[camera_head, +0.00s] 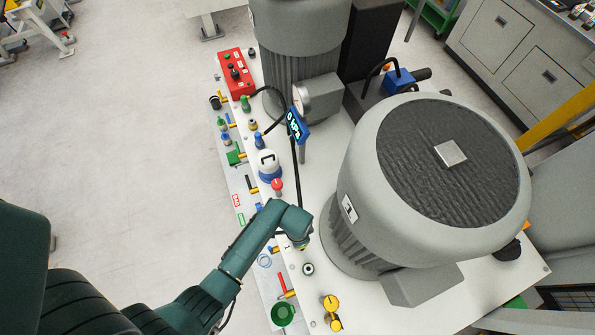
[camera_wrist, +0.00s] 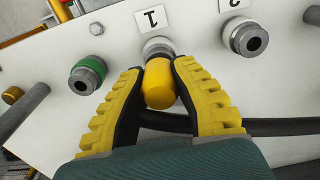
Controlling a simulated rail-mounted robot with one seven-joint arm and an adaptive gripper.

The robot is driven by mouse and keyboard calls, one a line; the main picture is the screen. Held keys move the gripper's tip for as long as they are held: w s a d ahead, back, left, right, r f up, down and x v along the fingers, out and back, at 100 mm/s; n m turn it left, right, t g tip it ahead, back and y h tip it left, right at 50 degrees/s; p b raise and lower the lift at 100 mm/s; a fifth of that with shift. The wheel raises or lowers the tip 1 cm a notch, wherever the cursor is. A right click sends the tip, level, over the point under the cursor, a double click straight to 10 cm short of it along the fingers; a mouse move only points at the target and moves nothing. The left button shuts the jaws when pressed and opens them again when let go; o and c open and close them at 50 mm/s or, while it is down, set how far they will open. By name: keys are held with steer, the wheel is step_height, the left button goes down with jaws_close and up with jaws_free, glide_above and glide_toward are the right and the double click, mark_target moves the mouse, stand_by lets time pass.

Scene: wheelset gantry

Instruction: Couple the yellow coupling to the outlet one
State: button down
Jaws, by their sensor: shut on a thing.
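In the wrist view, my gripper (camera_wrist: 158,72) has its two yellow ribbed fingers closed around the yellow coupling (camera_wrist: 159,88). The coupling's far end is at the silver outlet (camera_wrist: 158,46) under the label reading 1 (camera_wrist: 150,18), which appears upside down. The two look in line and overlap in the picture; whether they are joined or there is a small gap, I cannot tell. A black hose (camera_wrist: 270,127) runs to the right from behind the fingers. In the head view, my gripper (camera_head: 298,240) is at the bench's front edge, and the coupling is mostly hidden by my wrist.
A second silver outlet (camera_wrist: 246,39) with another label is to the right, and a green-ringed port (camera_wrist: 87,75) is to the left. In the head view, a large grey motor (camera_head: 445,165) stands close to the right of my arm. The floor on the left is clear.

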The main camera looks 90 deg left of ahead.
steer(key=shift+f+b, duration=0.3)
steer(key=shift+f, duration=0.15)
steer(key=c, duration=0.9)
jaws_free()
step_height(320, 180, up, 12)
